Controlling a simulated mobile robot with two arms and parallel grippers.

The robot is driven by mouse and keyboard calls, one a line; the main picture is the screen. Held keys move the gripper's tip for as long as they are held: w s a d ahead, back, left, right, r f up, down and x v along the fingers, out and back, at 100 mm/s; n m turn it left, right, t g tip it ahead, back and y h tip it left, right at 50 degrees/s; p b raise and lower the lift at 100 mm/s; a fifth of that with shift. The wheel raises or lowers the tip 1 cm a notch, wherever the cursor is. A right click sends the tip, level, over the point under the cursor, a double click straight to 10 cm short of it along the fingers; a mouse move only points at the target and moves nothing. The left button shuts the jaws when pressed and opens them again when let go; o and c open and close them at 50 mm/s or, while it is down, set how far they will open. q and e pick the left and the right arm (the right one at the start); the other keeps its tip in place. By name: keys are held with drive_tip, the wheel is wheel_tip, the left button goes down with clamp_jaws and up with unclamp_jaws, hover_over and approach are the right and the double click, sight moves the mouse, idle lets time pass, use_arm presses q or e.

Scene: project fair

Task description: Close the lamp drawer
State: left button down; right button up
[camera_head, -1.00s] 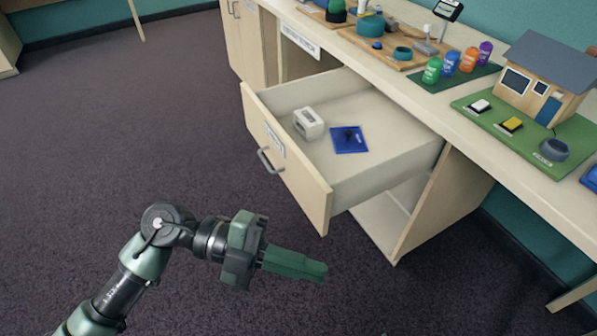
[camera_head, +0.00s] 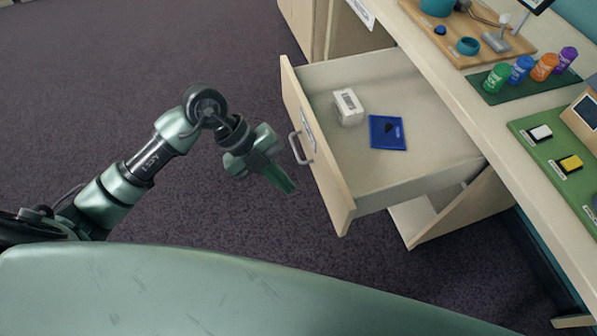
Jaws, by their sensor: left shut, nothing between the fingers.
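The lamp drawer (camera_head: 311,141) stands pulled out from under the counter, its wooden front facing my left arm. A grey bar handle (camera_head: 301,148) and a label, too small to read, are on its front. Inside lie a white box (camera_head: 348,107) and a blue tray (camera_head: 387,133) with a small dark thing on it. My left gripper (camera_head: 290,189) is shut and empty. Its fingertips are just in front of the drawer front, below and left of the handle in the picture, with a small gap showing. My right gripper is not in view.
The counter (camera_head: 459,98) runs along the right. On it are a wooden board (camera_head: 487,56) with tools, several coloured bottles on a dark green mat (camera_head: 530,92), and a green model base (camera_head: 549,155). An open cabinet space shows below the drawer. Dark carpet (camera_head: 230,60) is clear at left.

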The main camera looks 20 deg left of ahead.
sight(334, 209)
use_arm(q)
drive_tip(key=shift+w+d+f+p, duration=0.1)
drive_tip(key=shift+w+d+f, duration=0.2)
drive_tip(key=shift+d+f, duration=0.95)
drive_tip(key=shift+w+d+f+p, duration=0.15)
drive_tip(key=shift+w+d+f, duration=0.2)
drive_tip(key=shift+d+f, duration=0.9)
drive_tip(key=shift+w+d+f+p, duration=0.1)
drive_tip(key=shift+w+d+f, duration=0.2)
drive_tip(key=shift+d+f, duration=0.95)
drive_tip(key=shift+d+r, duration=0.45)
drive_tip(key=shift+r, duration=0.05)
